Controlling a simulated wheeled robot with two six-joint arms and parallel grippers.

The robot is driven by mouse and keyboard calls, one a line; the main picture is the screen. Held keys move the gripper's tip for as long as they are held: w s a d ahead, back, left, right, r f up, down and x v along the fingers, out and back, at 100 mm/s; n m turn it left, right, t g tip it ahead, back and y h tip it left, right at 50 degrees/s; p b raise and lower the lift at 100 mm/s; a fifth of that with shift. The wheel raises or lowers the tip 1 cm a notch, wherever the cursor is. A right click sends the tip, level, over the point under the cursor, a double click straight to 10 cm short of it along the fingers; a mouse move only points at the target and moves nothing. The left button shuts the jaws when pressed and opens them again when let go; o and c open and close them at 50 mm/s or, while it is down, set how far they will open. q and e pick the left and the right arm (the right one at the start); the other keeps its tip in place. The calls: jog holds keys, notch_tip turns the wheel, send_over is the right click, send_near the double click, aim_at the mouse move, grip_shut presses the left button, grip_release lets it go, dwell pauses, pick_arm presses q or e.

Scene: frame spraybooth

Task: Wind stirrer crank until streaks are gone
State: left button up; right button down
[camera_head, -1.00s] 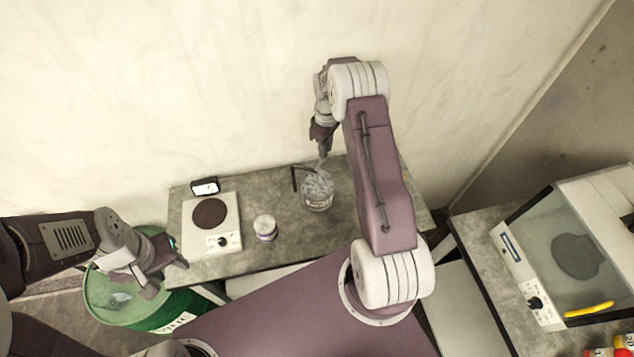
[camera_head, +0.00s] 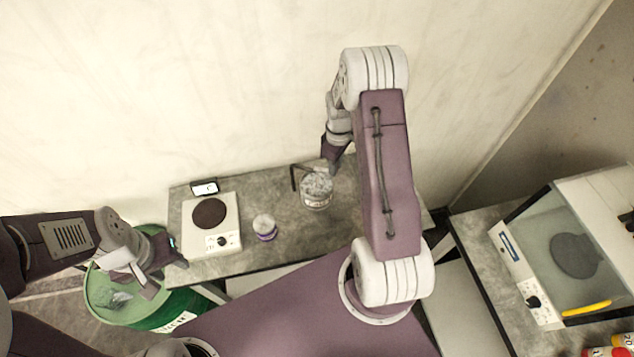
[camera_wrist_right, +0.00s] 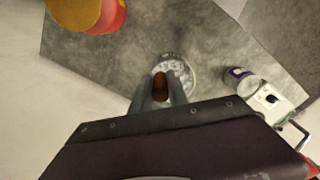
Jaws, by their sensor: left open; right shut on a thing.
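The stirrer can (camera_head: 316,203) stands on the grey bench, with pale streaks showing in its contents. A dark bent rod (camera_head: 295,178) stands at its left rim. My right gripper (camera_head: 331,168) is over the can's far right side. In the right wrist view, the fingers of my right gripper (camera_wrist_right: 160,92) are shut on the brown crank knob (camera_wrist_right: 160,86), above the can (camera_wrist_right: 184,72). The rest of the crank is mostly hidden by the fingers. My left gripper (camera_head: 168,274) is open and empty, over the green drum left of the bench.
On the bench (camera_head: 280,250) are a hot plate (camera_head: 212,240), a small purple-labelled jar (camera_head: 265,228) and a small display (camera_head: 204,188). A green drum (camera_head: 160,314) stands front left. A glass-fronted cabinet (camera_head: 575,255) is at right. A red and yellow object (camera_wrist_right: 85,12) shows in the wrist view.

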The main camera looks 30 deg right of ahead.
jog(key=c, duration=1.4)
grip_release()
jog(key=shift+w, duration=0.15)
jog(key=shift+c, duration=0.2)
jog(key=shift+a, duration=0.15)
grip_shut()
